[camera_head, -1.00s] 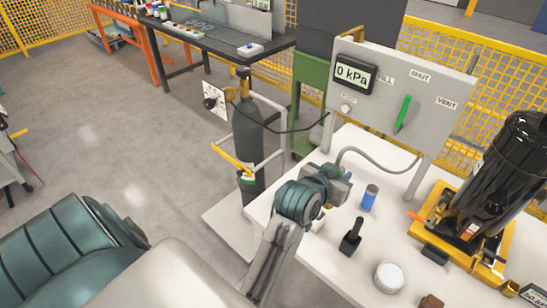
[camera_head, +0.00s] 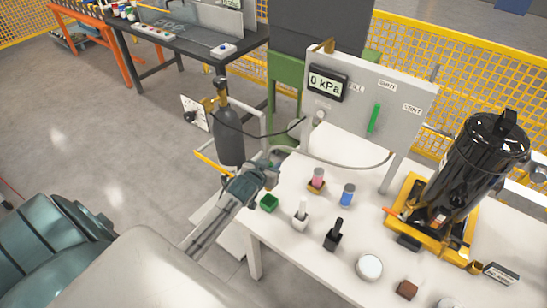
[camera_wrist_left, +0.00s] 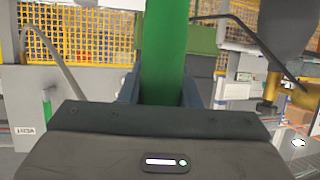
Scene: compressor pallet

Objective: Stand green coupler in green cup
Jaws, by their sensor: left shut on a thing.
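My left gripper (camera_head: 264,172) is over the left edge of the white table, just behind and above the green cup in the head view. In the left wrist view it is shut on the green coupler (camera_wrist_left: 165,50), which rises between the fingers as a green cylinder. I cannot make out the coupler in the head view. My right gripper is not in view.
Beside the green cup stand a white coupler (camera_head: 301,210), a pink one (camera_head: 318,175), a blue one (camera_head: 348,191) and a black one (camera_head: 338,228). The gauge panel (camera_head: 340,110) and a hose (camera_head: 350,163) are behind. A gas cylinder (camera_head: 228,135) stands left, a black tank (camera_head: 475,165) right.

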